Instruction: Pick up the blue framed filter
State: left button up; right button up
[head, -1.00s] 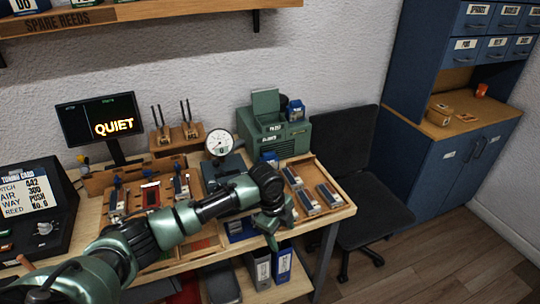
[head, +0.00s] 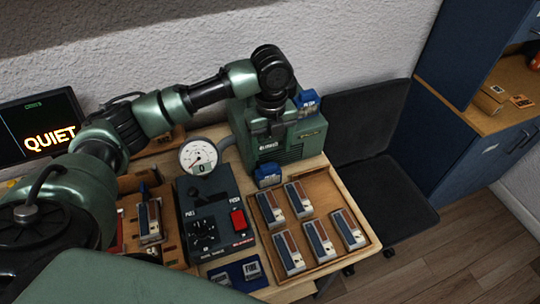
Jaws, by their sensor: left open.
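A small blue framed piece with a pale label (head: 307,102) stands at the back right of the green machine (head: 290,148). A second blue framed piece (head: 268,175) stands at the machine's front, by the tray. I cannot tell for certain which is the filter. My left gripper (head: 276,128) points down over the top of the green machine, between the two blue pieces and to the left of the rear one. It is open; its fingertips are hard to make out against the green housing. It holds nothing that I can see. My right gripper is out of view.
A wooden tray (head: 322,261) with several reed blocks lies in front of the machine. A dark control box (head: 218,222) with a red switch and a round gauge (head: 199,156) stand to the left. A black chair (head: 385,205) is right of the bench.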

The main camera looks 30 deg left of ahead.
aim_at(268, 165)
pick_arm(q)
jog(key=shift+s+a+f+p, duration=0.1)
jog(key=shift+f+p, duration=0.1)
jog(key=shift+f, duration=0.4)
jog(key=shift+s+a+f+p, duration=0.1)
jog(key=shift+f+p, duration=0.05)
jog(key=shift+f, duration=0.4)
jog(key=shift+a+f, duration=0.1)
jog(key=shift+f, duration=0.3)
jog(key=f, duration=0.1)
jog(key=f+p, duration=0.1)
jog(key=f, duration=0.1)
jog(key=shift+w+a+f+p, duration=0.2)
jog(key=shift+w+f+p, duration=0.05)
jog(key=shift+f+p, duration=0.1)
jog(key=shift+f, duration=0.45)
jog(key=shift+c, duration=0.4)
jog(key=c, duration=1)
jog(key=shift+r, duration=0.1)
jog(key=shift+c, duration=0.7)
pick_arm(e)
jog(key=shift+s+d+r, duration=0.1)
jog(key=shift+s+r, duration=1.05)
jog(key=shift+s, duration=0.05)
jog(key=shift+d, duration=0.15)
